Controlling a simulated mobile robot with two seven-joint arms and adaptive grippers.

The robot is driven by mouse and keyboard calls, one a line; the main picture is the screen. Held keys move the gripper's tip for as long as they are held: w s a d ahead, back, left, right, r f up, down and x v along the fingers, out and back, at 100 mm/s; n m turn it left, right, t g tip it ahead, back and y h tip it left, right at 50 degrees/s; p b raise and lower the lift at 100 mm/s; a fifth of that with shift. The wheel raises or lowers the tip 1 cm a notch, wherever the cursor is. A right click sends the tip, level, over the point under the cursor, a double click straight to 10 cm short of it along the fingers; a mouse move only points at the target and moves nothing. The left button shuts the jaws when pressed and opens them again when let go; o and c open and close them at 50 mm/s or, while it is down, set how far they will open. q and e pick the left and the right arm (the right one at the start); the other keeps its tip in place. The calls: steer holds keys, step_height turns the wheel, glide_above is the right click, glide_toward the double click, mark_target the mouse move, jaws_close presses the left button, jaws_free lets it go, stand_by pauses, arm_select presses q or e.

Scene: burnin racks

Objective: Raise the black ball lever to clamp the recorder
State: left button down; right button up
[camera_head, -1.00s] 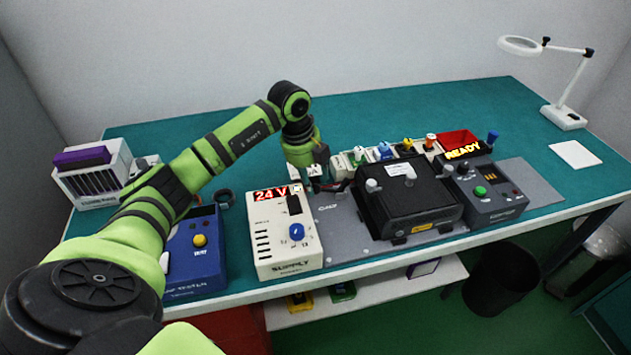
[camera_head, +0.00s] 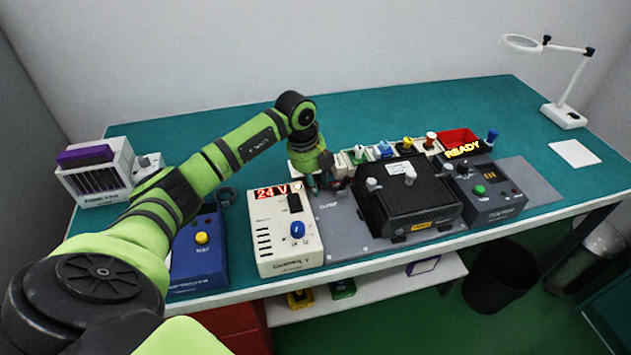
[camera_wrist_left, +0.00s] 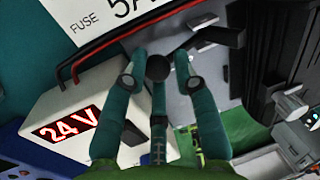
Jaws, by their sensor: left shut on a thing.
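The recorder (camera_head: 405,205) is a black box with two pale knobs on top, sitting on the grey base plate (camera_head: 345,240). The black ball of the lever (camera_wrist_left: 158,66) shows in the left wrist view, between my fingertips; a dark bar extends from it to the right. My left gripper (camera_head: 325,184) is at the recorder's left side, behind the white supply box, and is shut on the ball. It also shows in the left wrist view (camera_wrist_left: 160,72). In the head view the ball is largely hidden by the gripper. My right gripper is not in view.
The white supply box (camera_head: 284,245) reading "24 V" stands left of the plate, close to my gripper. A grey control box (camera_head: 488,190) with a "READY" display stands right of the recorder. Several coloured-top items line up behind it. The rear of the bench (camera_head: 400,115) is clear.

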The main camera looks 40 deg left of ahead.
arm_select(q)
steer(key=shift+s+f, duration=0.1)
steer(key=shift+s, duration=0.05)
steer(key=shift+w+d+r+g+y+p, duration=0.25)
steer(key=shift+r+g+y+p, duration=0.2)
steer(key=shift+g+y, duration=0.3)
steer(key=shift+w+d+r+g+y, duration=0.2)
steer(key=shift+w+r+g+y, duration=0.1)
steer(key=shift+w+g+y, duration=0.25)
steer(key=shift+w+d+r+g+y+b, duration=0.25)
steer(key=shift+g+y+b, duration=0.25)
steer(key=shift+g+b, duration=0.5)
steer(key=shift+w+d+r+g+y+b, duration=0.35)
steer(key=shift+g+y+b, duration=0.2)
steer(key=shift+b, duration=0.95)
steer(key=shift+s, duration=0.1)
